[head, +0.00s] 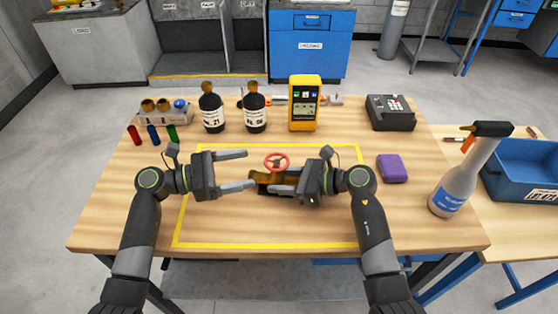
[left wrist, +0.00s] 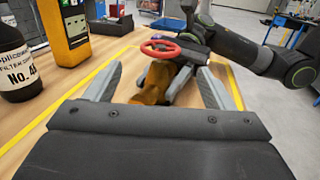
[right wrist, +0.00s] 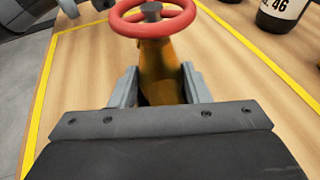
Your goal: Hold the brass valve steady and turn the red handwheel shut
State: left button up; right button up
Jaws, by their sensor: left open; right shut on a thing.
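The brass valve (head: 262,178) lies inside the yellow outline on the table, with the red handwheel (head: 277,162) on top of it. My right gripper (head: 276,183) is shut on the valve body from the right. In the right wrist view the brass body (right wrist: 160,75) runs between the fingers, and the handwheel (right wrist: 152,18) stands beyond them. My left gripper (head: 250,170) is open and empty, left of the valve, with its fingers pointing at it. In the left wrist view the valve (left wrist: 155,82) and handwheel (left wrist: 160,49) show past the open fingers.
Two dark bottles (head: 211,110) and a yellow meter (head: 304,103) stand behind the outline. A purple block (head: 391,168) and a spray bottle (head: 462,175) are at right, near a blue bin (head: 522,168). The front of the outlined area is clear.

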aim_at(279, 161)
pick_arm(q)
jog(key=x, duration=0.9)
jog(key=shift+d, duration=0.3)
jog(key=shift+c, duration=0.3)
jog(key=c, duration=0.9)
jog(key=shift+c, duration=0.2)
jog(key=shift+m+g, duration=0.4)
jog(key=shift+g, duration=0.2)
jog(key=m+g, duration=0.2)
jog(key=g, duration=0.1)
jog(key=m+g, duration=0.2)
jog(key=g, duration=0.1)
jog(key=shift+g, duration=0.3)
jog(key=shift+s+m+g+y, duration=0.1)
jog(key=shift+m+g+y, duration=0.7)
jog(key=shift+m+g, duration=1.35)
jog(key=shift+s+f+m+g+y, duration=0.1)
jog(key=shift+m+g+y, duration=0.25)
jog(key=shift+g, duration=0.8)
